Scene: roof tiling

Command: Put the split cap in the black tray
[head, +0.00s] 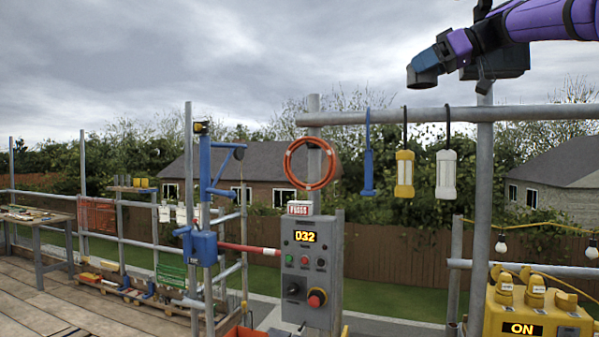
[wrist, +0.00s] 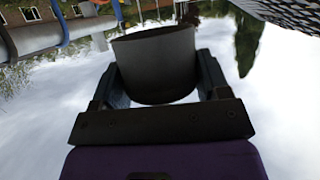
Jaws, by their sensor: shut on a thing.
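My gripper (wrist: 161,82) is shut on a dark grey, round, tube-like piece, which I take to be the split cap (wrist: 155,60). One finger presses on each side of it in the wrist view. In the head view my gripper (head: 436,66) is raised at the upper right against the sky, above the horizontal rail. The cap (head: 419,77) shows there as a small dark piece at its tip. Any split in the cap is hard to make out. I cannot make out the black tray in either view.
The grey rail (head: 400,116) below my gripper carries an orange cable coil (head: 289,160), a blue tool (head: 368,170), and yellow (head: 404,174) and white (head: 446,174) lamps. A grey control box (head: 306,270) and a yellow power box (head: 530,315) stand lower. A workbench (head: 30,217) is far left.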

